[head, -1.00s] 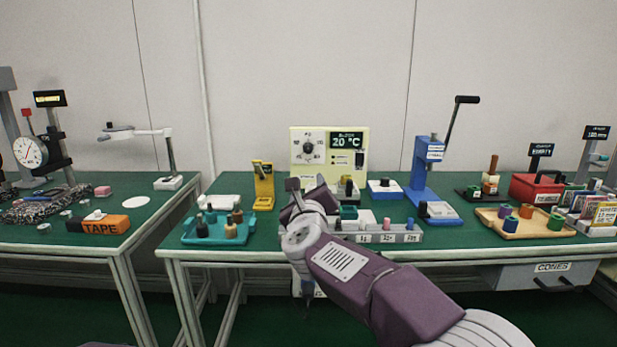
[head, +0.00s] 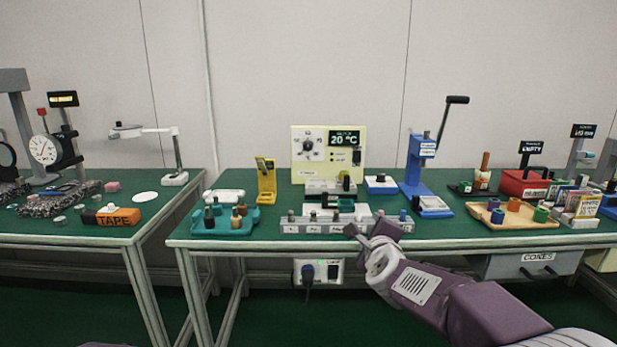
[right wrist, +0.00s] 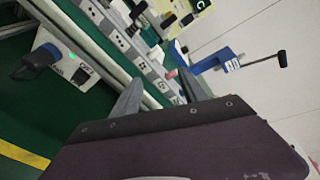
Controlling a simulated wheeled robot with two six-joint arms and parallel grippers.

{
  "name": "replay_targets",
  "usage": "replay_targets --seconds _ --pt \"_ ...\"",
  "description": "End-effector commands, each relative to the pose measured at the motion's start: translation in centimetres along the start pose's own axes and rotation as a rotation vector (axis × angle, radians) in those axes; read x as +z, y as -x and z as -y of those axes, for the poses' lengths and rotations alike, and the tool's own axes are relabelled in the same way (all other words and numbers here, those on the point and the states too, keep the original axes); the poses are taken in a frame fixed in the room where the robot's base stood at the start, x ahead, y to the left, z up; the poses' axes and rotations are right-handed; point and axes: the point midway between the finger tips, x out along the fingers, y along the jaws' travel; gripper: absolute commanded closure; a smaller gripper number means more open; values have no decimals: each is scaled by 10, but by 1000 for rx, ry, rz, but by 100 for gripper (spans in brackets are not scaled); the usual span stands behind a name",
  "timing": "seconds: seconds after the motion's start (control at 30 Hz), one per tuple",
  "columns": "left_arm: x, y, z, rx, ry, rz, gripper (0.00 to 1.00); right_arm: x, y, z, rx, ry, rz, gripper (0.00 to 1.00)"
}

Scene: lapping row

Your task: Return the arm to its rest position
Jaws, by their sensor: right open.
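My right arm comes in from the lower right in the head view. Its gripper (head: 362,233) is open, in front of the bench's front edge and just below a grey labelled rack (head: 318,227). In the right wrist view the two fingers (right wrist: 160,92) stand apart with nothing seen between them. The rack, holding several small coloured pegs, lies beyond the fingers there. My left gripper is not in view.
The green bench (head: 430,238) carries a teal tray (head: 224,228), a cream control box (head: 328,152), a blue lever press (head: 419,170) and a tan tray (head: 512,220). A socket box (head: 318,271) hangs below the front edge. A gap separates the left bench.

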Motion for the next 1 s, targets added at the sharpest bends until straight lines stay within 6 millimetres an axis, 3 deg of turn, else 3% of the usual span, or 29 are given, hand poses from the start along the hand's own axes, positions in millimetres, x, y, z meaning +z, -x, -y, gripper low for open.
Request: replay_targets --seconds 0.17,0.2,0.3,0.4,0.6,0.67,0.73,1.0 --pt "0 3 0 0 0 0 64 -68 37 -103 345 527 21 49" --pt "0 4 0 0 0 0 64 -84 52 -131 443 659 52 49" --pt "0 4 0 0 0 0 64 -118 96 -192 670 951 163 49" --pt "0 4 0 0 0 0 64 -143 140 -237 856 1187 307 49" --pt "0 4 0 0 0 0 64 -186 225 -291 1153 1594 691 49" --pt "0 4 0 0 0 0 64 -191 238 -294 1189 1709 828 49" --pt "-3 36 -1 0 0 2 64 -178 245 -265 1176 1743 859 49" --pt "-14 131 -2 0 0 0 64 -139 266 -180 1174 1738 853 49"
